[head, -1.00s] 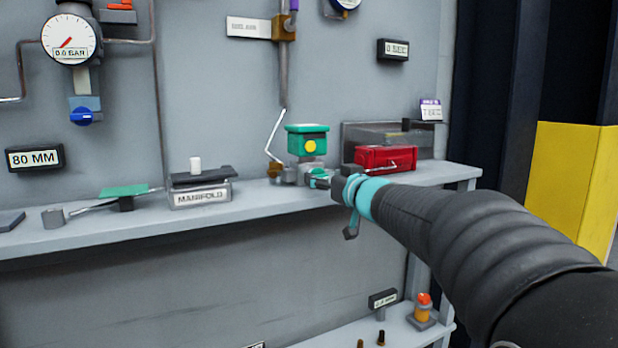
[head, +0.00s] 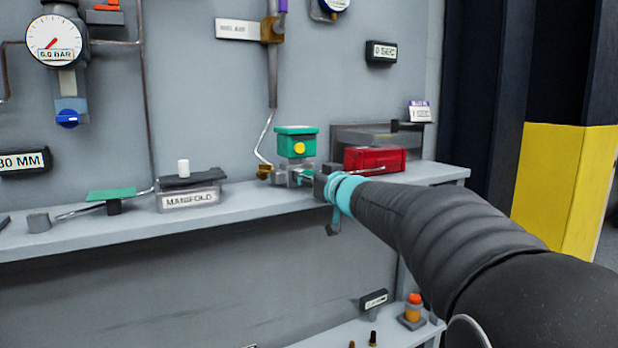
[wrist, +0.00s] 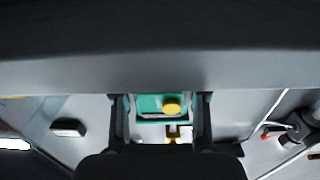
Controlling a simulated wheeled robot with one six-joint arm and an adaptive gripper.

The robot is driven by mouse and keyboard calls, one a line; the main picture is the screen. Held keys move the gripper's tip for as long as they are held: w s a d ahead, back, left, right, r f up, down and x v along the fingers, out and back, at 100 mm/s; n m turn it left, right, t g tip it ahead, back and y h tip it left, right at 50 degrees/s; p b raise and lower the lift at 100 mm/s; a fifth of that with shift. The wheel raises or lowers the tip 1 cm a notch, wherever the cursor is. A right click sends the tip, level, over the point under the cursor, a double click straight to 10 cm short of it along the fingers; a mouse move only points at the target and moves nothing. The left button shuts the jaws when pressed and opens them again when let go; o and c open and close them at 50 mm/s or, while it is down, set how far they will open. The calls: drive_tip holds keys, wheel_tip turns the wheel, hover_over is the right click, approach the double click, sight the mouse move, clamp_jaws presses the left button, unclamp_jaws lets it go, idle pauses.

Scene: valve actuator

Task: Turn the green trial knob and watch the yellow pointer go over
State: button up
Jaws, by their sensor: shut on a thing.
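The valve actuator is a green box (head: 296,132) with a round yellow disc (head: 300,148) on its front, standing on the grey shelf. The box (wrist: 150,103) and disc (wrist: 172,105) also show in the wrist view, between my fingers. My gripper (head: 306,179) is at the grey fitting just below the box, at its front right. It is shut on the green trial knob, which its fingers almost wholly hide; only a scrap of green shows there. In the wrist view my gripper (wrist: 160,108) has one finger on each side. I cannot make out which way the yellow pointer points.
A red box (head: 373,159) stands right of the actuator, close behind my gripper. The manifold block (head: 188,200) and a green-topped lever (head: 112,194) are to the left on the shelf (head: 240,213). A gauge (head: 54,41) hangs upper left. A yellow panel (head: 560,185) is at the right.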

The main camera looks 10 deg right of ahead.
drive_tip(key=shift+a+n, duration=0.15)
drive_tip(key=shift+n, duration=2.75)
drive_tip(key=o, duration=1.2)
drive_tip(key=shift+c, duration=0.2)
drive_tip(key=shift+s, duration=0.1)
drive_tip(key=v, duration=1.2)
